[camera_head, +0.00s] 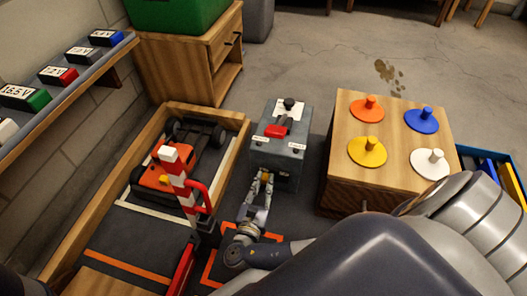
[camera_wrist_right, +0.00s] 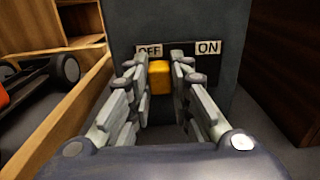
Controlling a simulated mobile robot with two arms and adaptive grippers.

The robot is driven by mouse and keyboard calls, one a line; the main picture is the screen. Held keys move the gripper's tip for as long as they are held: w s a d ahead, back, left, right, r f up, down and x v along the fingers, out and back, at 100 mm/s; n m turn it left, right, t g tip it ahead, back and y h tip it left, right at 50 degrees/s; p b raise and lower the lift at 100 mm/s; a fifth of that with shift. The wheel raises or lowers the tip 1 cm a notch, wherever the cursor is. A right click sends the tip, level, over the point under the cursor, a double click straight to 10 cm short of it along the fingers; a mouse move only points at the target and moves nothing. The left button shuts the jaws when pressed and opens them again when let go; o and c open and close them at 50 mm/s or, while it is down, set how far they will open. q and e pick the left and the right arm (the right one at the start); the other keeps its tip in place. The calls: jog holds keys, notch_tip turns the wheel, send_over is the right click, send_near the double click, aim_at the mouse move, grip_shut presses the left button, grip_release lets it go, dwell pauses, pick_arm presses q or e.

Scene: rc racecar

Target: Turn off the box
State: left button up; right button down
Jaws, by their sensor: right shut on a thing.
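The grey box (camera_head: 265,152) stands on the floor, with a red lever (camera_head: 277,131) and a black knob (camera_head: 289,103) on top. In the right wrist view its front (camera_wrist_right: 190,22) fills the middle and carries a yellow switch (camera_wrist_right: 160,78) in a dark slot. An OFF label (camera_wrist_right: 149,51) is on the left and an ON label (camera_wrist_right: 208,47) on the right. The switch sits nearer the OFF side. My right gripper (camera_wrist_right: 160,85) is at the box front, its fingers shut on the switch from both sides. My left gripper is not in view.
Left of the box is a wooden-walled pen (camera_head: 232,118) with an orange car (camera_head: 158,178) and a red-white striped barrier (camera_head: 178,175). Right is a wooden cabinet (camera_head: 393,137) with colored knobbed discs. A shelf with voltage-labelled blocks is at far left. Floor behind the box is clear.

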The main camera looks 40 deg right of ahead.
jog(key=c, duration=1.4)
grip_release()
jog(key=shift+w+a, duration=0.1)
jog(key=shift+w, duration=0.1)
jog(key=shift+c, duration=0.2)
jog(key=shift+r, duration=0.1)
notch_tip(320, 180, up, 10)
